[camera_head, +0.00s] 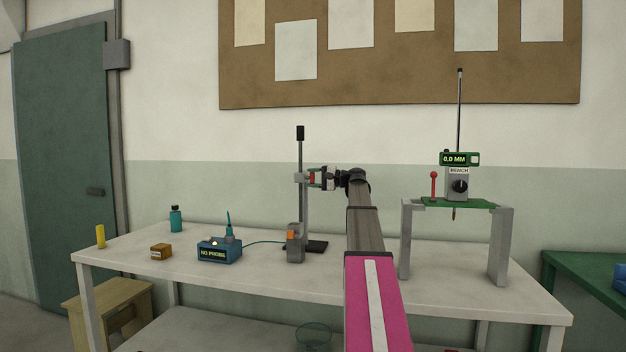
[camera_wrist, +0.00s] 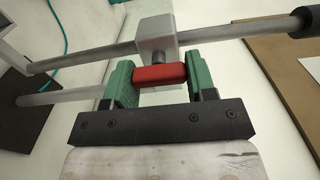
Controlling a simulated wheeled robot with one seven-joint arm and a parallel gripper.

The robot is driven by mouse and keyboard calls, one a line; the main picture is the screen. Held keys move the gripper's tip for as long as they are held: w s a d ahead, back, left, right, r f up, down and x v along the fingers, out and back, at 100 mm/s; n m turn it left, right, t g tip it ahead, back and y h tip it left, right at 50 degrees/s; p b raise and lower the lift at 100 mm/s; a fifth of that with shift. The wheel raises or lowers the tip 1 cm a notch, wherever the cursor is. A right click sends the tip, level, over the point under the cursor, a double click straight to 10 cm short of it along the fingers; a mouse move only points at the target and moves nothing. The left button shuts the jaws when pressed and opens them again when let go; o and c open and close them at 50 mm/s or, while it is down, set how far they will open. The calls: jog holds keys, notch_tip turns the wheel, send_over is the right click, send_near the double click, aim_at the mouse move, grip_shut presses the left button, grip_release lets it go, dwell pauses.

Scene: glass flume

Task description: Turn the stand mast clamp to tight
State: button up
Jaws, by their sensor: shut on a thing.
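The stand mast (camera_head: 302,215) rises upright from a dark base on the white bench. A grey clamp block (camera_head: 299,177) sits on its upper part and shows large in the wrist view (camera_wrist: 156,38). The clamp's red handle (camera_wrist: 160,74) lies crosswise in the wrist view, in front of the block. My gripper (camera_head: 320,178) has reached the clamp from the right. Its green fingers are shut on the red handle, one at each end of it. No tight or loose mark on the clamp is readable.
A blue box reading NO PROBE (camera_head: 219,251), a brown box (camera_head: 161,251), a yellow cylinder (camera_head: 100,237) and a teal bottle (camera_head: 175,219) stand left of the stand. An orange-and-grey device (camera_head: 294,243) is by the mast's foot. A gauge bridge (camera_head: 498,241) stands right of my arm.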

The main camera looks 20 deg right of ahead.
jog(key=shift+m, duration=0.8)
jog(key=shift+f, duration=0.1)
jog(key=o, duration=0.9)
jog(key=shift+o, duration=0.2)
jog(key=shift+d, duration=0.1)
jog(key=v, duration=1)
jog(key=shift+s+d, duration=0.25)
